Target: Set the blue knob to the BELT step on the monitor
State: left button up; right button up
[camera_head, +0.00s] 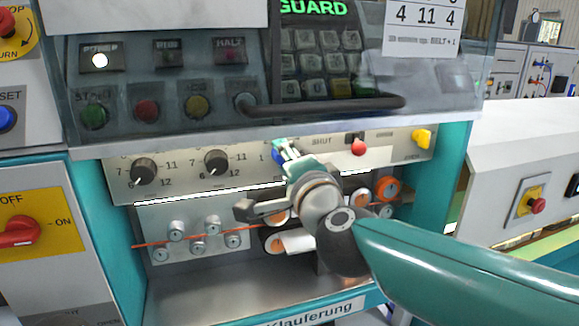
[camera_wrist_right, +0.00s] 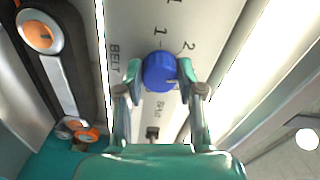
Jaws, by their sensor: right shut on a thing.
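The blue knob (camera_wrist_right: 160,72) sits on a pale panel in the right wrist view, with the digits 1 and 2 and the word BELT printed around it. My right gripper (camera_wrist_right: 160,80) is shut on it, one finger on each side. In the head view the blue knob (camera_head: 277,153) is partly hidden by my right gripper (camera_head: 287,150). I cannot tell for sure which step the knob points to. A display (camera_head: 313,8) shows green letters GUARD. A white card (camera_head: 423,28) reads 4 11 4, with a small blurred line below that seems to name BELT. My left gripper is not in view.
Two black knobs (camera_head: 143,171) (camera_head: 216,163) are left of the blue one. A red-tipped lever (camera_head: 358,147) and a yellow knob (camera_head: 422,139) are to its right. A handled clear guard (camera_head: 325,105) hangs above. Rollers with an orange cable (camera_head: 180,240) lie below.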

jog(key=shift+w+d+m+b, duration=0.1)
jog(key=shift+m+b, duration=0.1)
jog(key=shift+m, duration=0.4)
jog(key=shift+d+m+b, duration=0.1)
jog(key=shift+m+b, duration=0.05)
jog(key=shift+m, duration=0.45)
jog(key=shift+f, duration=0.1)
jog(key=o, duration=1.1)
jog(key=shift+d, duration=0.1)
jog(key=shift+o, duration=0.2)
